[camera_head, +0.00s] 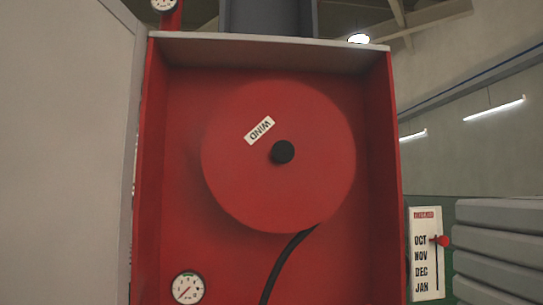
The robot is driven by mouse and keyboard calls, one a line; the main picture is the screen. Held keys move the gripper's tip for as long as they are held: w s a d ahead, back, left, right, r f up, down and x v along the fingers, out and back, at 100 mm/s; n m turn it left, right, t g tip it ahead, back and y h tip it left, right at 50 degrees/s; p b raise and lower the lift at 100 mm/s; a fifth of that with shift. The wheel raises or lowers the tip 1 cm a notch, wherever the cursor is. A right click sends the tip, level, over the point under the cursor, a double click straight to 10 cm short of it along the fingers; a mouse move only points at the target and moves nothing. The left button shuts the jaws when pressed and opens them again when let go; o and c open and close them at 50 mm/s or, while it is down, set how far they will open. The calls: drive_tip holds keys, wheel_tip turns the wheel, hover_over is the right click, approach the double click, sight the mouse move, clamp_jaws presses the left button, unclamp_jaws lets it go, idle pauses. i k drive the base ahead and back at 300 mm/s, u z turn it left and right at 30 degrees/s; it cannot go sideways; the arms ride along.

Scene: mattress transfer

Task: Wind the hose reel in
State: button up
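The hose reel (310,185) is a large red disc inside a red open-fronted cabinet (153,200). A black knob or hub (283,152) sits near its middle. A white label (259,131) reading "WIND" is stuck on the disc, tilted and upside down, to the upper left of the knob. A black hose (284,262) hangs from the reel's lower edge and runs down out of the picture. My gripper is not in view.
A grey door or panel (65,150) fills the left. A round gauge (187,288) is at the cabinet's lower left. A month board (425,255) with a red pointer (440,240) and grey stacked slabs (500,245) stand at the right.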

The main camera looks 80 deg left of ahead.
sight(279, 156)
drive_tip(key=u, duration=0.9)
drive_tip(key=i, duration=0.85)
drive_tip(key=u, duration=0.9)
